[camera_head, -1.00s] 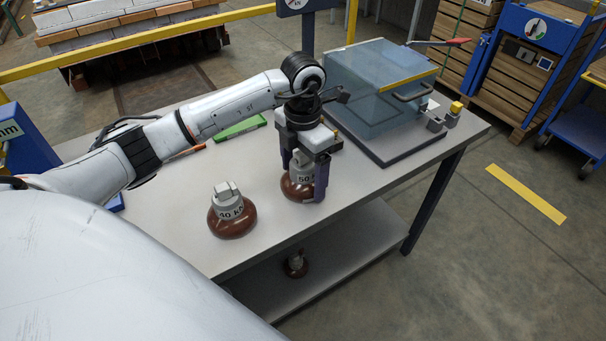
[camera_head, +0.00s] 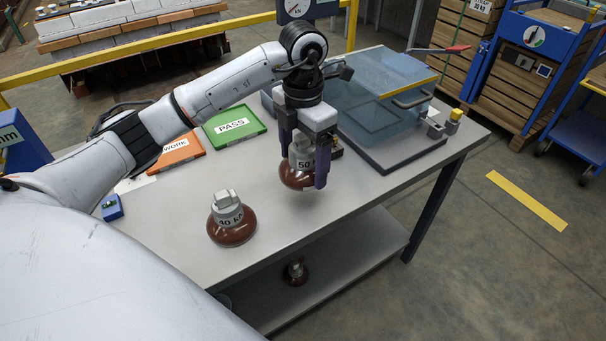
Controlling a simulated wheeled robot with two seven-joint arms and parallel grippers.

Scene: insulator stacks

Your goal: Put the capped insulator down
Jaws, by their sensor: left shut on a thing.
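A brown insulator (camera_head: 296,180) with a grey metal cap marked 50 is between the fingers of my left gripper (camera_head: 304,170). The gripper is shut on its cap and points down. The insulator is upright and appears to be a little above the grey table (camera_head: 370,187), with a shadow below it. A second brown insulator (camera_head: 231,230) with a grey cap, marked 40, stands upright on the table, to the left and nearer. My right gripper is not in view.
A green PASS tray (camera_head: 218,136) and an orange tray marked WORK (camera_head: 168,156) lie at the back left. A clear-sided test box (camera_head: 375,108) stands at the back right. A small insulator (camera_head: 295,273) is on the lower shelf. The table's front right is clear.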

